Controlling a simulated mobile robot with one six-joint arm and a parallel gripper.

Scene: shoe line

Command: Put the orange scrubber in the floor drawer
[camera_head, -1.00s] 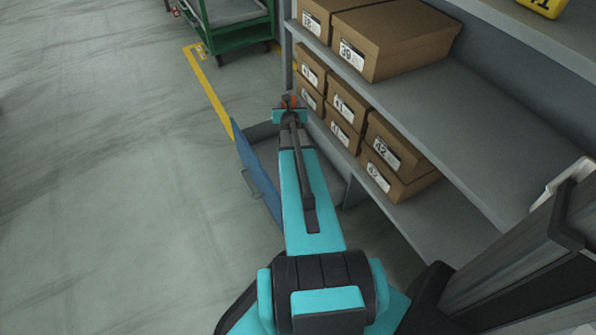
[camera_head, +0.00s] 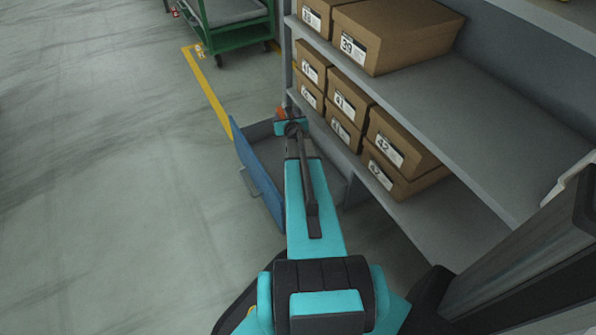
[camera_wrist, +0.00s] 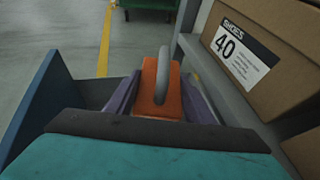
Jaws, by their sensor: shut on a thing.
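The orange scrubber (camera_wrist: 158,92) has a grey loop handle and is held between the fingers of my gripper (camera_wrist: 160,100), which is shut on it. In the head view a small orange part of the scrubber (camera_head: 281,112) shows past my gripper (camera_head: 289,118); the arm hides most of it. The floor drawer (camera_head: 258,172) is pulled out under the shelf, with a blue front panel. My gripper is above the drawer's far end. The drawer's blue front (camera_wrist: 40,98) also shows at the left in the wrist view. Much of the drawer's inside is hidden by my arm.
The grey shelf unit (camera_head: 450,100) stands to the right of the drawer. Brown shoe boxes (camera_head: 395,140) sit on its shelves, close to my gripper. A green cart (camera_head: 238,38) stands beyond. The floor at the left is clear, with a yellow line (camera_head: 208,88).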

